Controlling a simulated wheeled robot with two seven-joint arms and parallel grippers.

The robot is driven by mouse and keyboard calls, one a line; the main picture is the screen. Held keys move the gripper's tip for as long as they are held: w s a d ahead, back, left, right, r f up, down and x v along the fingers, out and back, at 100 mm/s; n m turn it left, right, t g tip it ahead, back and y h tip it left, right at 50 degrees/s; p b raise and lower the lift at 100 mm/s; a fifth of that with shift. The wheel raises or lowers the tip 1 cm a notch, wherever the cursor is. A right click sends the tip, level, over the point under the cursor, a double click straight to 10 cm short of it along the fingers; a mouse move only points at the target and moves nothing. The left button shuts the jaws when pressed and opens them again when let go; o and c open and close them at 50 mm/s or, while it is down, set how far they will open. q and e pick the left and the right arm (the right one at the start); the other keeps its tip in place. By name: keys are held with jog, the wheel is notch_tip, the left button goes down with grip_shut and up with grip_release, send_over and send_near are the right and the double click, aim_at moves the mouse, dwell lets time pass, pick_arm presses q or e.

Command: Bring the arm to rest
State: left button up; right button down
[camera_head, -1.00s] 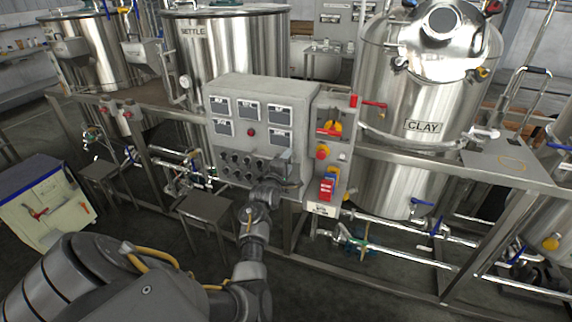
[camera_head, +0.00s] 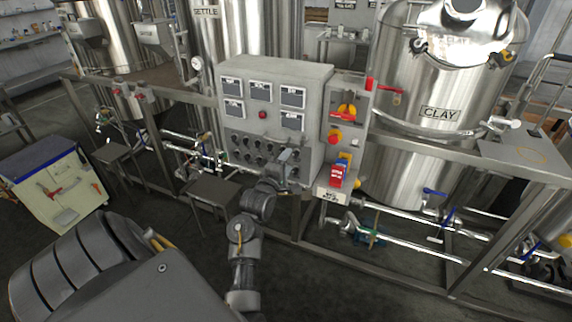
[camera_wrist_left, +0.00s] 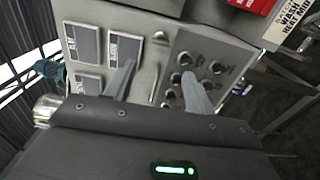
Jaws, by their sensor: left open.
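My left arm reaches in from the lower part of the head view, with its left gripper (camera_head: 286,160) in front of the lower right of the grey control panel (camera_head: 318,85). In the left wrist view the two fingers of the left gripper (camera_wrist_left: 160,85) stand apart with nothing between them. The panel face with its dark knobs and label plates lies beyond the fingertips. I cannot tell whether a finger touches the panel. My right gripper is not in view.
A red-and-yellow switch box (camera_head: 350,110) adjoins the panel's right side. The steel CLAY tank (camera_head: 440,90) stands behind the frame rail at right. A white cabinet (camera_head: 58,195) stands at left. A small stool (camera_head: 212,192) is left of my arm. Pipes run low at right.

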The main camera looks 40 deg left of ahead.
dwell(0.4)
pick_arm(q)
jog(key=w+d+f+m+g+h, duration=0.15)
jog(key=d+f+m, duration=0.3)
jog(key=f, duration=0.45)
jog(key=w+d+f+m+g+h, duration=0.1)
jog(key=w+d+f+m, duration=0.15)
jog(key=f+m, duration=0.5)
jog(key=s+d+f+m+g+h, duration=0.15)
jog(key=s+d+f, duration=0.25)
jog(key=f, duration=0.4)
jog(key=s+d+f+m+g+b, duration=0.1)
jog(key=s+d+f+m+g, duration=0.2)
jog(key=f, duration=0.6)
jog(key=s+d+f+m+g+h, duration=0.1)
jog(key=s+d+f, duration=0.35)
jog(key=f, duration=0.35)
jog(key=s+d+f+m+g+h, duration=0.1)
jog(key=s+d+f+m+g, duration=0.15)
jog(key=s+f, duration=0.65)
jog(key=s+d+f+m+g, duration=0.1)
jog(key=s+f+m+g, duration=0.15)
jog(key=s+f, duration=0.7)
jog(key=s+m+g+b, duration=0.1)
jog(key=s+m+g, duration=0.1)
jog(key=s, duration=2.2)
jog(key=shift+s+a+f+g, duration=0.3)
jog(key=shift+a+f+g, duration=0.15)
jog(key=shift+g, duration=0.05)
